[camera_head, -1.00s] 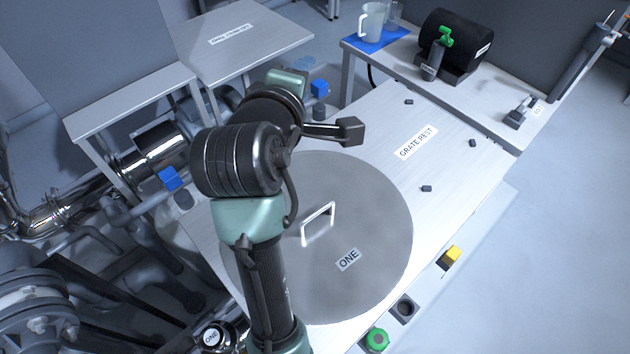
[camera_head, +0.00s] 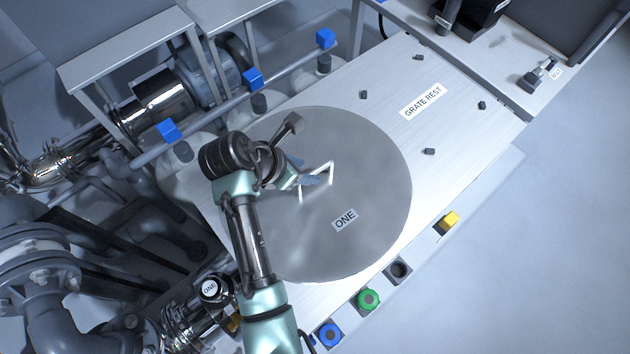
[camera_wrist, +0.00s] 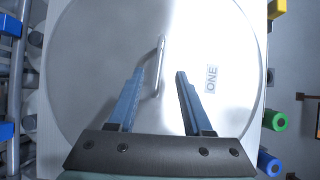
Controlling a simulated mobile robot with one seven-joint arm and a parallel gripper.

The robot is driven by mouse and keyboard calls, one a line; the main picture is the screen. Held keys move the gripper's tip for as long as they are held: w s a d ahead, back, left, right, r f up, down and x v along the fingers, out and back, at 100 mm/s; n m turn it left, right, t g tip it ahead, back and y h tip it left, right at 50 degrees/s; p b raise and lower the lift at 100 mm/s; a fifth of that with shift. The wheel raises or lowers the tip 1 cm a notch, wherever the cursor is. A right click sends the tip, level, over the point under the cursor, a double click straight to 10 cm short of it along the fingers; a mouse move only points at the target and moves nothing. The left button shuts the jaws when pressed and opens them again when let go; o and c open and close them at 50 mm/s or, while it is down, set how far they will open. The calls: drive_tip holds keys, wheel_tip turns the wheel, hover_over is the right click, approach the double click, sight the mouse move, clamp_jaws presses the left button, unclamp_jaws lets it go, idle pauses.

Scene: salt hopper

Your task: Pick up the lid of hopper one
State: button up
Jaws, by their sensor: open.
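The lid of hopper one (camera_head: 375,190) is a large grey metal disc lying flat on the bench top, with a label reading ONE (camera_head: 344,219). A pale bar handle (camera_head: 331,172) stands up near its middle. My gripper (camera_head: 311,172) is open over the lid, close to the handle. In the wrist view the lid (camera_wrist: 105,55) fills most of the picture. There the handle (camera_wrist: 160,60) lies between the lines of the two blue fingers of my gripper (camera_wrist: 159,72), nearer the left one. I cannot tell the height gap between fingers and handle.
A bare metal surface labelled GRATE REST (camera_head: 423,100) with several small dark pegs lies beyond the lid. Pipes with blue valve handles (camera_head: 253,79) run at left.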

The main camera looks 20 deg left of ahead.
sight(314, 171)
drive_tip(key=shift+x, duration=3.05)
drive_tip(key=shift+c, duration=0.2)
clamp_jaws()
drive_tip(key=shift+a, duration=0.1)
drive_tip(key=shift+w+r, duration=0.1)
drive_tip(key=shift+r, duration=0.05)
